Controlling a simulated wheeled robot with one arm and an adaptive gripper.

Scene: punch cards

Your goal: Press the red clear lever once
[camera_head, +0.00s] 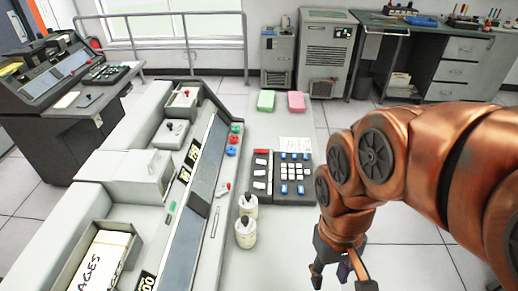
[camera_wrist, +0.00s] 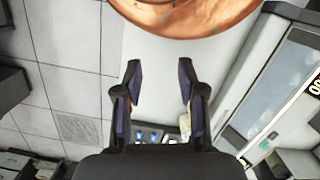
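A small red-handled lever (camera_head: 224,189) stands on the sloped front of the long grey console (camera_head: 205,190), left of two white bottles. My gripper (camera_head: 342,277) is open and empty at the lower middle of the head view, right of the bottles and apart from the lever. Its two dark fingers (camera_wrist: 159,68) are spread in the wrist view.
Two white bottles (camera_head: 246,220) stand between the console and my gripper. Red, green and blue knobs (camera_head: 233,140) lie farther back. Green (camera_head: 266,100) and pink (camera_head: 296,102) card stacks sit at the counter's far end. A card tray (camera_head: 104,257) is at lower left.

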